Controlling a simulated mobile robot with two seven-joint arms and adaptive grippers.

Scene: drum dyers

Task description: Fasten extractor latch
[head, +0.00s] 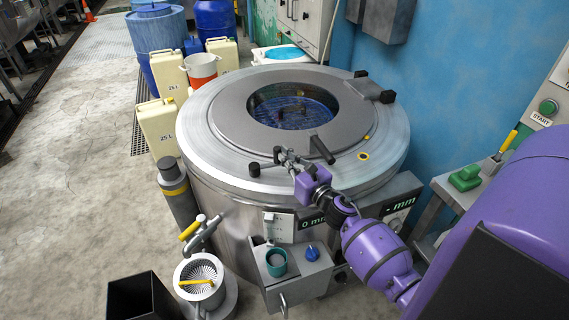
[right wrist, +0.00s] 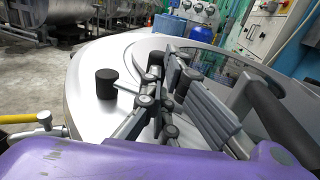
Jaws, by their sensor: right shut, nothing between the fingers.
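The extractor (head: 225,205) is a round steel drum with a broad metal rim. Its grey ring-shaped lid (head: 225,115) lies flat on top, with a round window (head: 290,112) showing blue inside. A black knob (head: 254,169) stands on the front rim and also shows in the right wrist view (right wrist: 106,84). A black bar handle (head: 321,150) sticks out from the lid's front. I cannot tell which part is the latch. My right gripper (head: 284,156) is shut and empty over the front rim, between knob and handle; its fingers (right wrist: 168,75) hide part of the rim. My left gripper is out of view.
A control box with a blue dial (head: 312,253) and a green cup (head: 276,262) projects from the drum's front. A yellow-handled tap (head: 195,232) stands left of it. Canisters (head: 158,128) and blue barrels (head: 158,45) crowd behind left. A blue wall (head: 450,80) bounds the right; the left floor is clear.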

